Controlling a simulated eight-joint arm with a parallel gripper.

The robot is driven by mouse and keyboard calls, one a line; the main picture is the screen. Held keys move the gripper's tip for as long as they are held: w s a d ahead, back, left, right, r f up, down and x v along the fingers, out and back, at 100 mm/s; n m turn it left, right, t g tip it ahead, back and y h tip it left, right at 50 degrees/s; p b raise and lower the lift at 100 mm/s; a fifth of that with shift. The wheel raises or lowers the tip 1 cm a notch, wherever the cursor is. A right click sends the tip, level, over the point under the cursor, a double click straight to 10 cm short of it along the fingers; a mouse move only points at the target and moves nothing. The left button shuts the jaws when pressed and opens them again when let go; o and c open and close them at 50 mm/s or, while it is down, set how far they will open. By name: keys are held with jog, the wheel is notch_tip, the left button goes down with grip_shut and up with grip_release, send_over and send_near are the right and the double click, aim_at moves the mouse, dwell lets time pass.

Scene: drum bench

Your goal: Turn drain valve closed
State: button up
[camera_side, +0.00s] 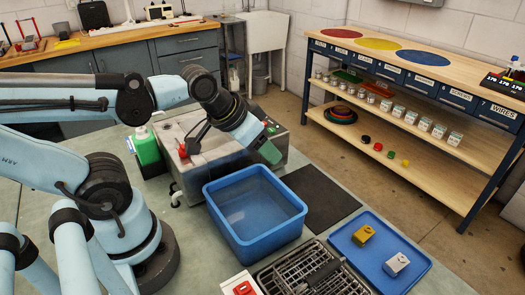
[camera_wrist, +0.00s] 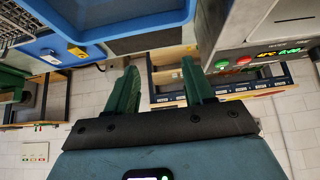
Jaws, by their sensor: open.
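A steel tank unit (camera_side: 215,172) stands on the bench behind the blue bin. A small red part (camera_side: 183,151), possibly the drain valve's handle, shows at its left side; its exact turn is too small to tell. My gripper (camera_side: 270,150) is in the air in front of the tank unit, above the far side of the blue bin. It is to the right of the red part and apart from it. In the wrist view my gripper (camera_wrist: 157,82) has its two green fingers spread, with nothing between them. The tank unit's panel (camera_wrist: 262,58) shows there at upper right; no valve is clear in that view.
A blue bin (camera_side: 257,238) stands before the tank unit. A blue tray (camera_side: 407,271) with a yellow and a grey block, a wire rack (camera_side: 312,270) and a dark mat (camera_side: 318,198) lie nearby. A green bottle (camera_side: 146,150) stands left of the tank unit.

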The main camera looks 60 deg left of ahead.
aim_at(182, 145)
jog(key=shift+a, duration=0.1)
jog(key=s+a+r+g, duration=0.1)
jog(key=a, duration=0.1)
jog(key=s+a+r+g, duration=0.1)
jog(key=a, duration=0.2)
jog(key=s+a+r+n+g+y, duration=0.1)
jog(key=a, duration=0.2)
jog(key=shift+s+a+r+g, duration=0.1)
jog(key=shift+s+r+g, duration=0.2)
jog(key=shift+s+r, duration=0.05)
jog(key=s+a+r+n+g+h, duration=0.1)
jog(key=s+a+r+g+h, duration=0.15)
jog(key=s+a+r, duration=0.4)
jog(key=shift+g+y, duration=0.35)
jog(key=shift+g, duration=0.1)
jog(key=f, duration=0.4)
jog(key=s+d+f, duration=0.1)
jog(key=f, duration=0.3)
jog(key=s+d+f, duration=0.1)
jog(key=f, duration=0.3)
jog(key=shift+s, duration=0.2)
grip_shut()
